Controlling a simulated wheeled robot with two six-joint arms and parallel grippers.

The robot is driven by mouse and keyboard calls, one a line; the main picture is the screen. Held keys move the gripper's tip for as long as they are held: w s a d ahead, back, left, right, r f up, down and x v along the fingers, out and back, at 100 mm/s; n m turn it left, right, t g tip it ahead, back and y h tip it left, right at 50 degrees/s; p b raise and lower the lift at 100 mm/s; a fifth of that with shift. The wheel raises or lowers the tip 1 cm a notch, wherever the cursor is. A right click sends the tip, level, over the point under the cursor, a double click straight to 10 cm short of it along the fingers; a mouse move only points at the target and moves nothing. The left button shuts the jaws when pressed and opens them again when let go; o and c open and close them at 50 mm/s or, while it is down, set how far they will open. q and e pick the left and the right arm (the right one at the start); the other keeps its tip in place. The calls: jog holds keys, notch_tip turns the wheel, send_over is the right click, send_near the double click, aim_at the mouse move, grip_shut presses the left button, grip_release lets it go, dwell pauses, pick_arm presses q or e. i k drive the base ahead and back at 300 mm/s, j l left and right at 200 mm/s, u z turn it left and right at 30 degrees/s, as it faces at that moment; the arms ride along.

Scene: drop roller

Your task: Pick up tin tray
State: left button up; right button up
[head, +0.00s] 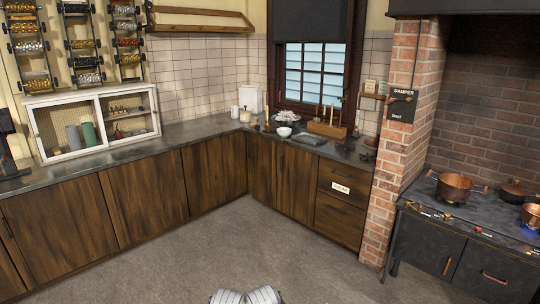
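A flat grey item that looks like the tin tray (307,139) lies on the dark counter below the window, in the back right corner area. It is small and far off, so its edges and contents are hard to make out. Neither of my grippers can be made out in the head view. Only pale rounded parts of my own body show at the bottom edge, far from the counter.
A white bowl (284,132) stands left of the tray, and a wooden block with upright items (327,130) stands behind it. A brick pillar (403,130) and a stove with copper pots (453,187) are at the right. The floor (260,240) is clear.

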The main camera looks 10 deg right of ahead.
aim_at(310, 140)
jog(key=i+l+z, duration=0.1)
jog(key=i, duration=0.6)
jog(key=i+z, duration=0.1)
jog(key=i, duration=0.6)
jog(key=i+z, duration=0.1)
jog(key=i, duration=0.6)
jog(key=i+j+z, duration=0.1)
jog(key=i, duration=0.6)
jog(key=i+j, duration=0.15)
jog(key=i, duration=0.6)
jog(key=i+j+z, duration=0.15)
jog(key=i, duration=0.55)
jog(key=i+j+z, duration=0.3)
jog(key=i, duration=0.2)
jog(key=i+j+z, duration=0.25)
jog(key=i, duration=0.2)
